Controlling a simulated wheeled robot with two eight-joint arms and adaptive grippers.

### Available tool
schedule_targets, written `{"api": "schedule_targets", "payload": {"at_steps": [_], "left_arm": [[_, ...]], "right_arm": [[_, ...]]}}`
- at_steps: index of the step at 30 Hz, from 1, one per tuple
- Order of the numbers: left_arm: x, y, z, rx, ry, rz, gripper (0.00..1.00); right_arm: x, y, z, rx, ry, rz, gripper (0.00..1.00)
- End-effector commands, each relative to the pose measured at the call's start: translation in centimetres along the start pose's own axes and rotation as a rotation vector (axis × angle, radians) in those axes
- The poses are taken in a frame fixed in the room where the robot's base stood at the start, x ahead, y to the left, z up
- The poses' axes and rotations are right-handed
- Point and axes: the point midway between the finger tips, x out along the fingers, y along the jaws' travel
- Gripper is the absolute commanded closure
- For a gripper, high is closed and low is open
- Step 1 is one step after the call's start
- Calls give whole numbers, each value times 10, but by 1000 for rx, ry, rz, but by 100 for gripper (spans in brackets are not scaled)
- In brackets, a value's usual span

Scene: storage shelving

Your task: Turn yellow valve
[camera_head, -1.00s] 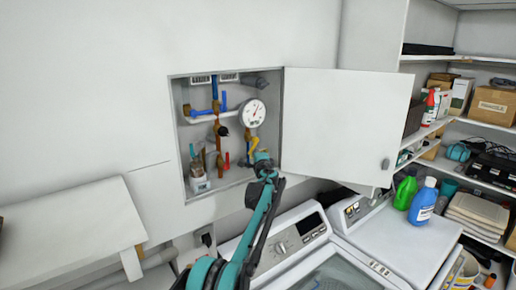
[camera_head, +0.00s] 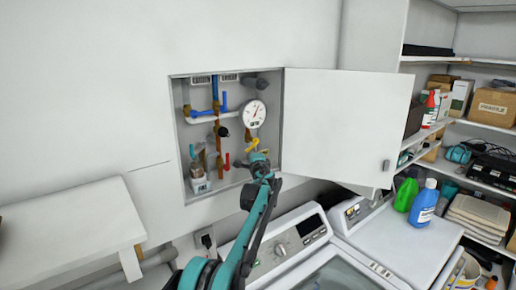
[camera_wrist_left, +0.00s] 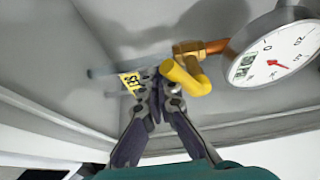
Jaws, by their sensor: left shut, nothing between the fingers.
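The yellow valve handle (camera_head: 252,145) is inside the open wall cabinet, just below the white gauge. It shows large in the left wrist view (camera_wrist_left: 186,76), attached to a brass pipe fitting (camera_wrist_left: 200,47). My left gripper (camera_head: 258,157) is right below the handle. In the left wrist view its fingers (camera_wrist_left: 158,84) are shut with nothing between them, close against the left side of the handle. I cannot tell whether they touch it. My right gripper is out of view.
The white gauge (camera_head: 253,113) is close to the handle. Blue (camera_head: 202,113) and red (camera_head: 227,161) valve handles are to the left. The open cabinet door (camera_head: 345,125) stands at right. Washing machines (camera_head: 285,245) are below. A yellow tag (camera_wrist_left: 131,82) is beside the fingertips.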

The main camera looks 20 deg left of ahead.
Motion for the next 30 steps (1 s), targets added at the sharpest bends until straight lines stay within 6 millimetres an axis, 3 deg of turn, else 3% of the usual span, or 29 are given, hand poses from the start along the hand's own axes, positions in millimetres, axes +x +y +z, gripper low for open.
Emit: {"api": "schedule_targets", "payload": {"at_steps": [30], "left_arm": [[-5,-10,11,0,-1,0,100]], "right_arm": [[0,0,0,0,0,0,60]]}}
